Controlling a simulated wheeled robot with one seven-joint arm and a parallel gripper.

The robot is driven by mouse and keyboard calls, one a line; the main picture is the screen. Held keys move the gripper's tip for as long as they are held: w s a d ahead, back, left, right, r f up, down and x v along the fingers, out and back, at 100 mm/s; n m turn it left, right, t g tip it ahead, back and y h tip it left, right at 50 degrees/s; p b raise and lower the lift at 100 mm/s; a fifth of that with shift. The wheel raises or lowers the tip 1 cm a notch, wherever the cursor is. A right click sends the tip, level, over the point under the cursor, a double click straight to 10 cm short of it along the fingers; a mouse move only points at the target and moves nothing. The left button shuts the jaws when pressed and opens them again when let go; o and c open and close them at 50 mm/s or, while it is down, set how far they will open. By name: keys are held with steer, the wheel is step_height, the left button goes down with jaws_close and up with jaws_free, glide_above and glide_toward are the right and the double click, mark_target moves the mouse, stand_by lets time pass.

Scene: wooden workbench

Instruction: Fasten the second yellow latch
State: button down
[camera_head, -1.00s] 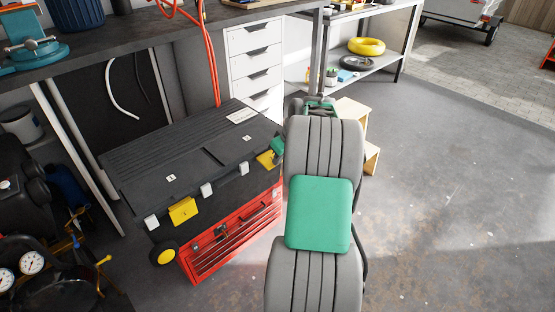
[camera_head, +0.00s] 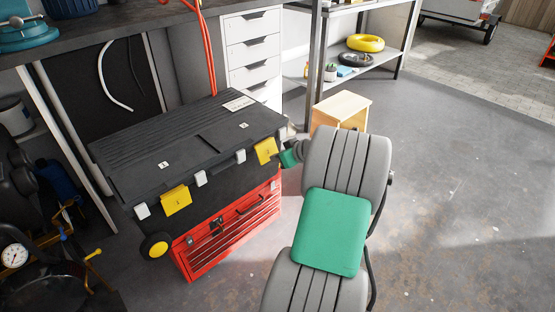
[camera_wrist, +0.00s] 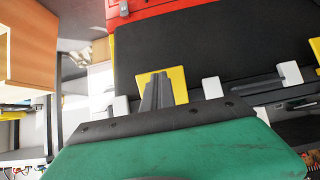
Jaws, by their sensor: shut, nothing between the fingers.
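The black toolbox (camera_head: 150,165) has a closed lid and two yellow latches on its front. The right yellow latch (camera_head: 266,151) lies against the front below the lid edge; whether it is fully fastened cannot be told. The left yellow latch (camera_head: 177,200) also hangs over the front. My gripper (camera_head: 286,158) is just right of the right latch in the head view. In the wrist view, its shut, empty fingers (camera_wrist: 157,92) stand in front of the yellow latch (camera_wrist: 177,78) and cover its middle. Contact cannot be told.
White clasps (camera_head: 200,178) sit between the latches. A red drawer chest (camera_head: 235,225) supports the toolbox. A wooden step box (camera_head: 340,110) stands behind my arm. Shelving (camera_head: 355,75) is at the back. Open floor (camera_head: 460,190) lies to the right.

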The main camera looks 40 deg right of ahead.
steer(key=f, duration=0.1)
steer(key=w+f, duration=0.1)
steer(key=shift+w+f+b, duration=0.1)
steer(key=shift+f+b, duration=0.25)
steer(key=shift+r+p, duration=0.5)
steer(key=shift+r, duration=0.3)
steer(key=s+f+p, duration=0.2)
steer(key=s, duration=1.1)
steer(key=shift+s+d, duration=0.15)
steer(key=shift+s, duration=0.25)
